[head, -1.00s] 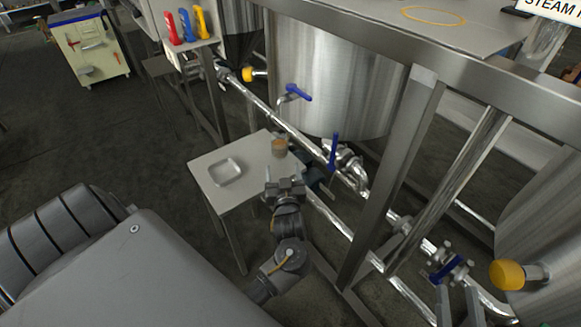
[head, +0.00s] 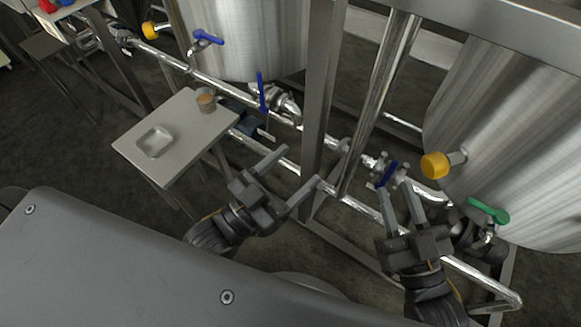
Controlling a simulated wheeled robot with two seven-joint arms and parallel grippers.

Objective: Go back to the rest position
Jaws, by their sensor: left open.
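My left gripper (head: 300,166) is at the middle of the head view. Its two fingers are spread wide with nothing between them. It is to the right of the small side table, in front of the steel pipe. My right gripper (head: 397,188) is further right and points up the picture. Its fingers stand apart, and I see no object held between them. Its tips appear just below a blue-handled valve (head: 387,174); whether they touch it I cannot tell.
The side table (head: 185,162) bears a metal tray (head: 154,142) and a small brown-topped cup (head: 206,100). Steel pipes (head: 350,203) and a frame post (head: 322,90) stand close to both grippers. A green-handled valve (head: 488,210) is at the right. Tanks (head: 245,40) stand behind.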

